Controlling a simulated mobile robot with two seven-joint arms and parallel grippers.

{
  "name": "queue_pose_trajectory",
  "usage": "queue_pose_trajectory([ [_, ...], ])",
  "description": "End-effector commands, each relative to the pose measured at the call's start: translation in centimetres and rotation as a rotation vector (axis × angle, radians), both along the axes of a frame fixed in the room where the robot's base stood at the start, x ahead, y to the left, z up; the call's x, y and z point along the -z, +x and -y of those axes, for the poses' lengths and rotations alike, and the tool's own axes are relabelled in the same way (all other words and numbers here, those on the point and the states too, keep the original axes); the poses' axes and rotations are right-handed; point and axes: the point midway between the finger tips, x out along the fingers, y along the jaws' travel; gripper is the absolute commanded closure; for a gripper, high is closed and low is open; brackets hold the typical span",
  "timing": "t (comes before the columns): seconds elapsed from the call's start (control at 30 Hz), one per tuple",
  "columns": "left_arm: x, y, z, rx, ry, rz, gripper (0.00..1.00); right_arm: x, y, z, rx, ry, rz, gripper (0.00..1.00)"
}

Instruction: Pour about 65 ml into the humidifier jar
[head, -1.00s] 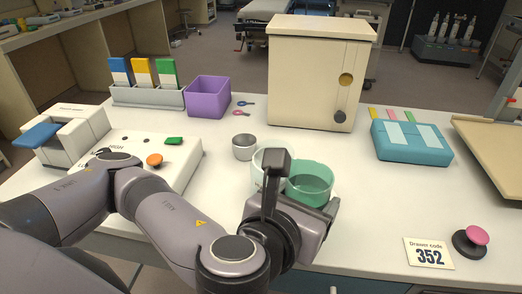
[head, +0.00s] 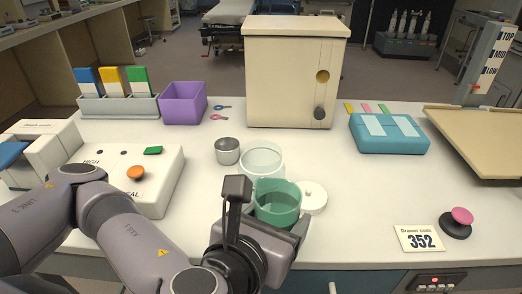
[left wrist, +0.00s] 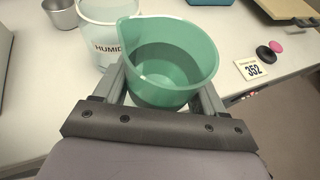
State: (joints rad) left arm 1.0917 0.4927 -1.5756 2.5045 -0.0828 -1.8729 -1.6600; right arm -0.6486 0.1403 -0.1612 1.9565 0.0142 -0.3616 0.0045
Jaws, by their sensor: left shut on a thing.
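The green pouring jug (head: 278,204) is clasped in my left gripper (head: 272,218), in front of the humidifier jar and roughly upright. The left wrist view looks down into the jug (left wrist: 168,62) between the two fingers (left wrist: 164,92); I cannot tell its liquid level. The clear humidifier jar (head: 262,155) stands on the counter just behind the jug, partly hidden by it. In the left wrist view the jar (left wrist: 104,32) shows at the jug's upper left, with part of its label readable. My right gripper is not in view.
A white round lid (head: 314,197) lies right of the jug. A small metal cup (head: 228,150) stands left of the jar. The control panel (head: 120,195) is at left, a cream cabinet (head: 285,75) behind. A code card (head: 420,239) and pink button (head: 462,216) are at right.

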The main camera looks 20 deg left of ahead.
Motion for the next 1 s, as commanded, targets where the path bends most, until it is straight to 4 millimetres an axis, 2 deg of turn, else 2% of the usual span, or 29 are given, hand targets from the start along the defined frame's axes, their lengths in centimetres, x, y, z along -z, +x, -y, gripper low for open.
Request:
queue_pose_trajectory([
  [0.27, -0.6, 0.5, -0.3, -0.006, -0.040, -0.073, 0.64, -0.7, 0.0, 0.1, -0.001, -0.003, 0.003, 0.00],
  [0.43, -0.7, 1.0, -0.6, -0.009, -0.089, -0.157, 0.64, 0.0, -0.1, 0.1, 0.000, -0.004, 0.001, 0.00],
  [0.57, -2.3, 1.4, -0.8, -0.009, -0.129, -0.233, 0.64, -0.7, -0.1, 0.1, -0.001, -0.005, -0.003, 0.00],
  [0.6, -3.1, 1.5, -0.9, -0.011, -0.139, -0.259, 0.64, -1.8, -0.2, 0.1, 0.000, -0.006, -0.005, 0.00],
  [0.67, -3.7, 1.7, -1.0, -0.010, -0.158, -0.294, 0.64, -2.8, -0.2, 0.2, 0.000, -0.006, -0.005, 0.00],
  [0.9, -7.6, 2.6, -1.5, -0.010, -0.231, -0.431, 0.64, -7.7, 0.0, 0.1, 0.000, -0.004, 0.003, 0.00],
  [0.93, -7.9, 2.8, -1.6, -0.010, -0.242, -0.447, 0.64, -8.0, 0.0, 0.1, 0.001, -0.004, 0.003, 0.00],
  [1.0, -7.2, 3.1, -1.7, -0.012, -0.262, -0.490, 0.64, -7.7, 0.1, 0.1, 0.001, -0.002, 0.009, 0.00],
])
